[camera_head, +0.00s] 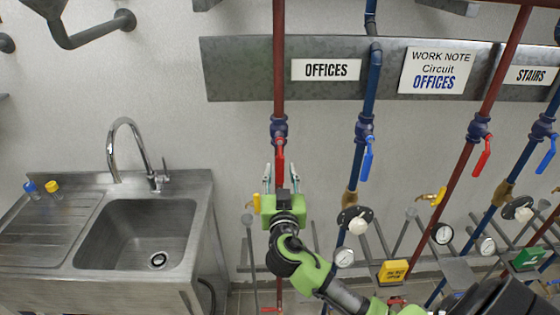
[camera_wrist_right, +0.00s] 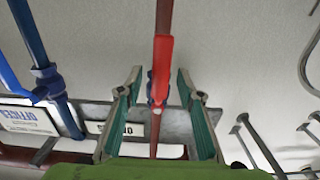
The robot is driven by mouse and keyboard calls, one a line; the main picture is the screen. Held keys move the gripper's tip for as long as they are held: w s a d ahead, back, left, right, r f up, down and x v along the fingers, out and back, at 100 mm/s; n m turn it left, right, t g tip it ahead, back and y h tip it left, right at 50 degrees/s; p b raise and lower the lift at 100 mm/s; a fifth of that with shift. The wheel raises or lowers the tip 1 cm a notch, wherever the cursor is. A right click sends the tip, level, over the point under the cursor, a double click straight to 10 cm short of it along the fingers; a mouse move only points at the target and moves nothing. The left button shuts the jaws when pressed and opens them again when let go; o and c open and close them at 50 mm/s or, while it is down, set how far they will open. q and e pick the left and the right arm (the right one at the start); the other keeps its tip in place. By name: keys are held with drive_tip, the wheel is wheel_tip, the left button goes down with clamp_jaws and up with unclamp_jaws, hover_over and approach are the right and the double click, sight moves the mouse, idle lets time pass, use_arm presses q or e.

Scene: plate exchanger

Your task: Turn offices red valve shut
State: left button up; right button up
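The offices red valve sits on the red pipe (camera_head: 279,60) left of centre, beside the OFFICES sign (camera_head: 326,70). Its blue body (camera_head: 279,128) carries a red lever handle (camera_head: 280,152) that hangs down in line with the pipe. My right gripper (camera_head: 282,174) is open just below and around the handle's lower part. In the right wrist view, the red handle (camera_wrist_right: 162,65) shows between the two spread fingers, with a gap on each side. The lower end of the handle is partly hidden by the gripper in the head view. My left gripper is not in view.
A blue pipe with a blue-handled valve (camera_head: 368,155) stands to the right. Another red-handled valve (camera_head: 482,155) is further right, near the STAIRS sign (camera_head: 530,75). A yellow-handled valve (camera_head: 254,204) is beside my gripper. A steel sink (camera_head: 110,205) stands at the left.

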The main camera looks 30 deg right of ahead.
drive_tip(key=shift+x, duration=1.3)
